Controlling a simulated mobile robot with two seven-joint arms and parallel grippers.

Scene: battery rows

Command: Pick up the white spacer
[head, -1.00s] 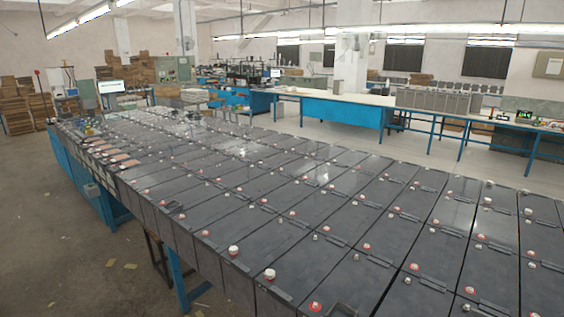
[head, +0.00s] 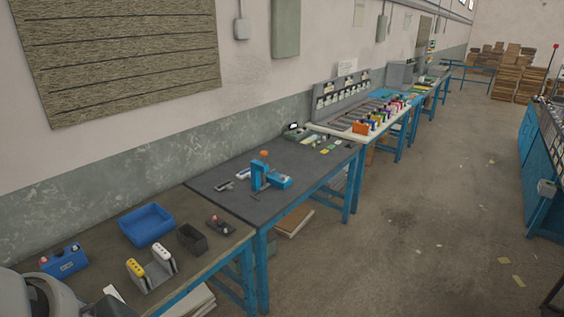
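No part is clearly recognisable as the white spacer. A small white piece with dark dots (head: 166,258) stands upright in a grey metal holder (head: 153,280) on the near bench, beside a similar yellow piece (head: 136,268). Another small white item (head: 243,174) lies on the dark table beyond; it is too small to tell what it is. A grey rounded arm part of mine shows at the lower left edge. Neither gripper can be made out in the head view.
The near bench (head: 208,262) also holds a blue open bin (head: 147,226), a blue caddy (head: 64,262) and a small dark box (head: 192,239). A dark table (head: 225,203) with a blue fixture (head: 259,175) adjoins it. The floor (head: 400,240) to the right is mostly clear.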

